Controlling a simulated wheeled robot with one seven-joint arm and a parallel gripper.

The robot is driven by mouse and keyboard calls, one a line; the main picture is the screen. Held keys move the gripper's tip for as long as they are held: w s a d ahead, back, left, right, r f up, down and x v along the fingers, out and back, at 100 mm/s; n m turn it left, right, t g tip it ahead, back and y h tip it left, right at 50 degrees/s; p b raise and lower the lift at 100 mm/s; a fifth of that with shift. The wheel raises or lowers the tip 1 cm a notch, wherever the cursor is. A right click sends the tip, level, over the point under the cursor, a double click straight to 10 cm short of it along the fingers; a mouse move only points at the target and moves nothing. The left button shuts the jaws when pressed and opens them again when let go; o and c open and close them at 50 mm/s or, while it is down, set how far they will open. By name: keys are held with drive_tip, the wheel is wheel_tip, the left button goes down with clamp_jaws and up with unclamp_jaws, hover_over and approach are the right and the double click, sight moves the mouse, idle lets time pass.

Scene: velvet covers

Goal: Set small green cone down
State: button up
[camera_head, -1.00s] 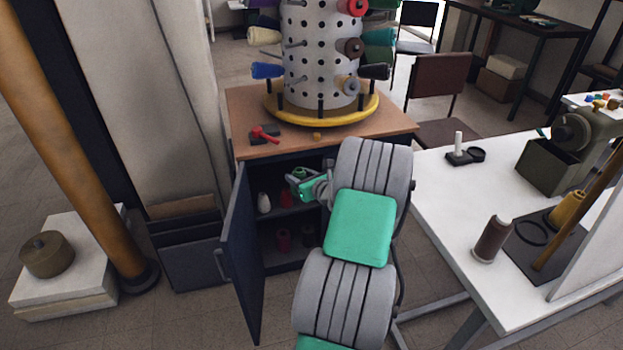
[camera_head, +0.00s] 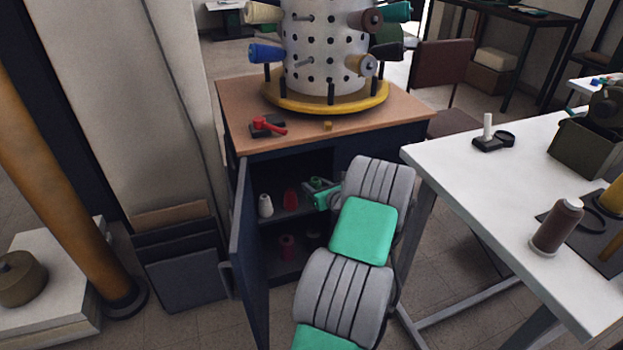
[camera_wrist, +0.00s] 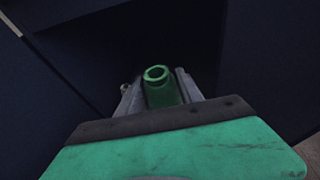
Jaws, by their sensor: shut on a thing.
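The small green cone (camera_wrist: 158,88) is between the fingers of my gripper (camera_wrist: 160,98) in the wrist view, its open top end facing the camera. In the head view my gripper (camera_head: 318,188) is at the open front of the dark cabinet (camera_head: 345,139), with the green cone (camera_head: 317,182) at its tip. The gripper is shut on the cone. A shelf (camera_head: 278,212) inside the cabinet holds a white cone (camera_head: 265,206) and a red cone (camera_head: 291,199) to the left of the gripper. What lies under the green cone is hard to see.
The cabinet door (camera_head: 250,258) stands open on the left. A dark red spool (camera_head: 286,247) is on the lower level. A perforated drum rack (camera_head: 325,55) with cones stands on the cabinet's wooden top. A white table (camera_head: 500,190) is at the right.

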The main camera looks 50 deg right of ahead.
drive_tip(key=shift+w+f+b, duration=0.25)
drive_tip(key=shift+f+b, duration=0.05)
drive_tip(key=shift+f, duration=0.35)
drive_tip(key=shift+w+d+f+b, duration=1.15)
drive_tip(key=shift+w+d+f, duration=0.5)
drive_tip(key=shift+f, duration=0.5)
drive_tip(key=shift+w+d+f+b, duration=1.1)
drive_tip(key=shift+w+d+f, duration=0.3)
drive_tip(key=shift+w+f, duration=0.6)
drive_tip(key=shift+w+d+f+b, duration=1.15)
drive_tip(key=shift+w+d+f, duration=0.45)
drive_tip(key=shift+f, duration=0.65)
drive_tip(key=shift+a, duration=0.15)
drive_tip(key=shift+f, duration=0.2)
drive_tip(key=o, duration=1.1)
